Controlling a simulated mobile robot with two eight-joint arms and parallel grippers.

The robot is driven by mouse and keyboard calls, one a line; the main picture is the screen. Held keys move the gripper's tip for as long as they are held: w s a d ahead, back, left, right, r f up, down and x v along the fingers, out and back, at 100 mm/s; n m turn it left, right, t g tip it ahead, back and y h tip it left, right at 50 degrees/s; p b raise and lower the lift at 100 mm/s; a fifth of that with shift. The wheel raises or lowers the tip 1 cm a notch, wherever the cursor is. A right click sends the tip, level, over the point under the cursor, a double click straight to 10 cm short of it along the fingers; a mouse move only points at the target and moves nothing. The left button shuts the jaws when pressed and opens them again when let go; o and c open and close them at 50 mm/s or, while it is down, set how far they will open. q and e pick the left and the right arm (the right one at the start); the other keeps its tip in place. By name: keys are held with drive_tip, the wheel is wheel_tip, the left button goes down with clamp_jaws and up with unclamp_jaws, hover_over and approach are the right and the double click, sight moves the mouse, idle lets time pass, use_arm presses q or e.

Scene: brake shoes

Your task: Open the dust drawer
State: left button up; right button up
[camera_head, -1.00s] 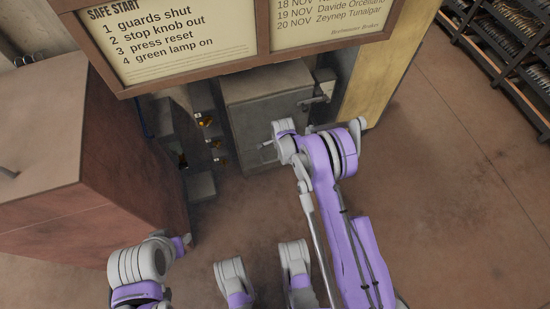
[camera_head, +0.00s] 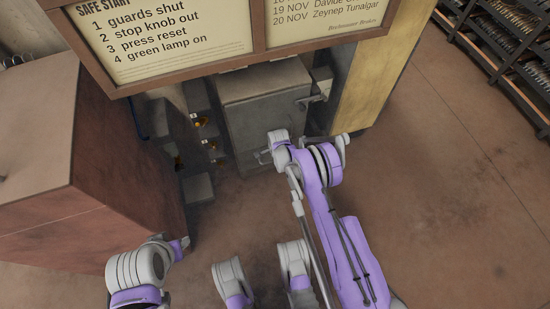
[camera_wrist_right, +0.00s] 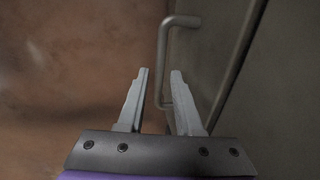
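A grey metal cabinet (camera_head: 262,112) stands below the sign board in the head view. I cannot make out a separate drawer front. My right gripper (camera_head: 262,157) is at the lower front of this cabinet, largely hidden by its own wrist. In the right wrist view my right gripper (camera_wrist_right: 159,72) is open. A grey bar handle (camera_wrist_right: 163,50) on a dark panel (camera_wrist_right: 205,55) shows in the gap between the fingertips; its lower end runs behind the right finger. I cannot tell whether it is between the fingers or beyond them. My left gripper (camera_head: 181,247) is away at the lower left, its fingers unclear.
A large reddish-brown cabinet (camera_head: 95,190) stands at the left. A sign board (camera_head: 170,40) overhangs the grey cabinet. A lever handle (camera_head: 312,100) sticks out at that cabinet's upper right. Shelving (camera_head: 500,50) stands at the upper right; the floor (camera_head: 440,190) there is clear.

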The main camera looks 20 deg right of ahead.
clamp_jaws()
idle(1.2)
